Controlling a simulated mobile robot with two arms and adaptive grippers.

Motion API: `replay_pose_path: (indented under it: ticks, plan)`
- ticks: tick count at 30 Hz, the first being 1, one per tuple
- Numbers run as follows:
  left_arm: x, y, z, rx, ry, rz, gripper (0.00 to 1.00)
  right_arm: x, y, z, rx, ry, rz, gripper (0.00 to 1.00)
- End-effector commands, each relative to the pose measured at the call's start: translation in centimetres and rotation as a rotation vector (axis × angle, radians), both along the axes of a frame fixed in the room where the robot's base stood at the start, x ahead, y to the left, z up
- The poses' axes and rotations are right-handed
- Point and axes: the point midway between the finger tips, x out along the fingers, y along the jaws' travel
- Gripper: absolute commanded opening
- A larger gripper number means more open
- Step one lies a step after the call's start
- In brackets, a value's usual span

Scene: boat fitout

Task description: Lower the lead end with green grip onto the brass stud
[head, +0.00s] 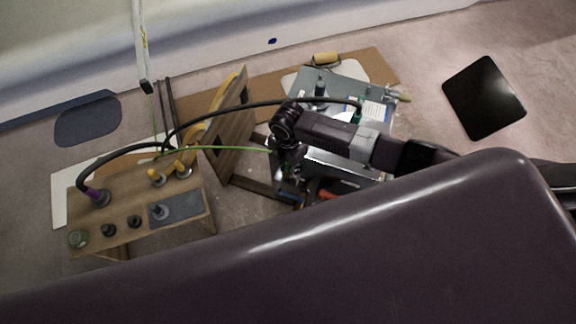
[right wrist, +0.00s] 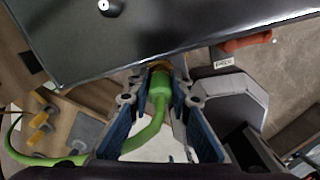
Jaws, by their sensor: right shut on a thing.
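My right gripper (right wrist: 158,88) is shut on the green grip (right wrist: 159,84) of a lead end, seen in the right wrist view. A brass-coloured piece (right wrist: 157,65) shows just beyond the grip; I cannot tell whether it is the lead's own end or the stud. The green lead (right wrist: 148,137) curves down from the grip. In the head view my right gripper (head: 285,165) hangs beside the grey metal box (head: 338,78), with the green lead (head: 228,149) running to it from the left. The brass stud is not clearly visible. My left gripper is not in view.
A wooden stand (head: 130,180) at left carries a purple-ended lead (head: 98,197), yellow-capped posts and dark knobs. An upright wooden board (head: 228,125) stands left of the gripper. A black cable (head: 235,107) arches above. A red object (right wrist: 247,42) lies close by in the wrist view.

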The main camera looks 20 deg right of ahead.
Motion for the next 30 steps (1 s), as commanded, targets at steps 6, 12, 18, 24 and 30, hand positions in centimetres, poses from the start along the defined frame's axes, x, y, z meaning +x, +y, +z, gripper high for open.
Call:
replay_pose_path:
  ticks: [6,12,18,24,30]
  plan:
    - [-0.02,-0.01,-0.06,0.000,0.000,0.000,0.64,0.00,0.02,-0.12,0.000,0.000,0.001,0.00]
    - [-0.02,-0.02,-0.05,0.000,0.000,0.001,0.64,0.00,0.02,-0.11,0.000,0.000,0.000,0.23]
    - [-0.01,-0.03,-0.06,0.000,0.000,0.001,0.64,0.00,0.02,-0.11,0.000,0.000,0.000,0.39]
    - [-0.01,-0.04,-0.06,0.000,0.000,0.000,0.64,-0.01,0.00,-0.12,0.000,0.000,0.000,0.44]
    - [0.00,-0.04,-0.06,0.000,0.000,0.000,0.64,-0.01,0.00,-0.12,0.000,0.000,0.000,0.59]
